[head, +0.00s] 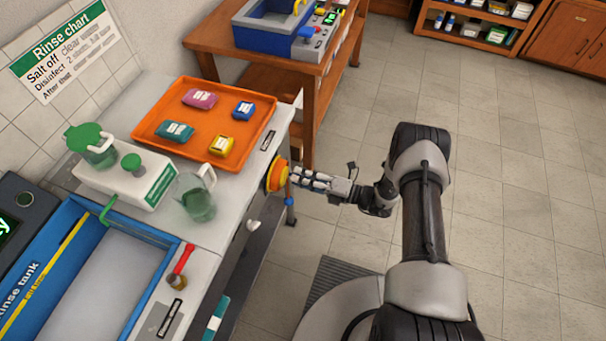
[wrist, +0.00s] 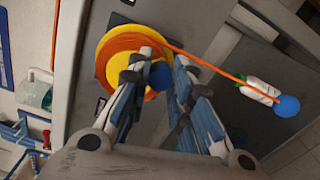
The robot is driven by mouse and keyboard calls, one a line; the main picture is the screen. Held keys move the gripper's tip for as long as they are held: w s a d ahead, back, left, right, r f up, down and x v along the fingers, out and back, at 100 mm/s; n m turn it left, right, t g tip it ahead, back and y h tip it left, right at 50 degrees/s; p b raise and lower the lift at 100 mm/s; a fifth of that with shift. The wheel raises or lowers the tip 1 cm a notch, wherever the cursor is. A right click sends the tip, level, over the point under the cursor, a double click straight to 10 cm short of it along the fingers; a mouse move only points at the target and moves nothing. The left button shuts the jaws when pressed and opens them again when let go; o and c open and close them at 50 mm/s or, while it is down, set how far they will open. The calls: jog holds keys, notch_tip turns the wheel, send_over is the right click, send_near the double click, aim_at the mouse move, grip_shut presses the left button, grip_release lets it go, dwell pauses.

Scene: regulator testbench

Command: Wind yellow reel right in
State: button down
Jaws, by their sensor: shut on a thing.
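The yellow reel (head: 277,175) is mounted on the side of the grey bench, with an orange rim or wound cord. In the wrist view the reel (wrist: 108,62) fills the area ahead of my fingers, with a blue knob (wrist: 160,75) on its face. My gripper (head: 294,177) reaches the reel from the right. In the wrist view its fingers (wrist: 163,62) are closed on the blue knob. An orange cord (wrist: 218,70) runs from the reel to a white and green piece (wrist: 260,91) with a blue ball (wrist: 287,106). Part of the reel is hidden behind the fingers.
On the bench are an orange tray (head: 170,148) with several coloured packets, a white box with a green knob (head: 125,180), a glass jug (head: 197,200) and a blue rinse tank (head: 165,262). A wooden table (head: 225,50) stands behind. The floor to the right is clear.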

jog(key=shift+s+a+f+m, duration=0.1)
jog(key=shift+s+f+m, duration=0.15)
jog(key=shift+m, duration=0.5)
jog(key=shift+s+a+f+m, duration=0.1)
jog(key=shift+s+f+m, duration=0.1)
jog(key=shift+m, duration=0.55)
jog(key=c, duration=1.4)
grip_release()
jog(key=shift+r, duration=0.1)
jog(key=v, duration=1.2)
